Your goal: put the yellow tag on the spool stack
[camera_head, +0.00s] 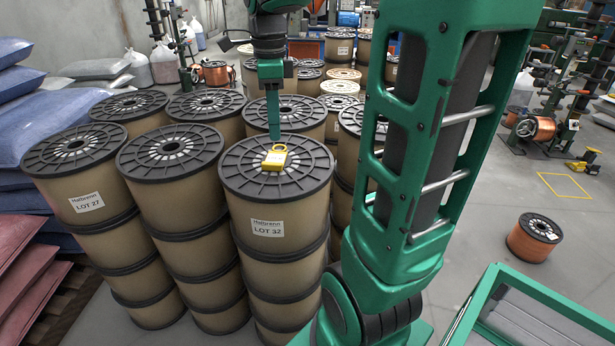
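The yellow tag (273,161) lies on the black slotted top flange of the front spool stack (262,215), near its middle. A small yellow loop shows at the tag's upper edge. The top spool's label reads "Halbrenn LOT 32". My gripper (273,136) points down just behind the tag, its green finger ending near the loop. I see the fingers as one narrow strip, so I cannot tell whether they are apart or closed. I cannot tell whether the tip touches the tag or flange.
Another labelled stack, LOT 27 (86,205), stands at the left, with several more stacks around and behind. Piled sacks (22,115) line the left edge. My green arm link covers the centre right. A copper spool (534,238) sits on open floor at the right, above a green-framed cart (535,300).

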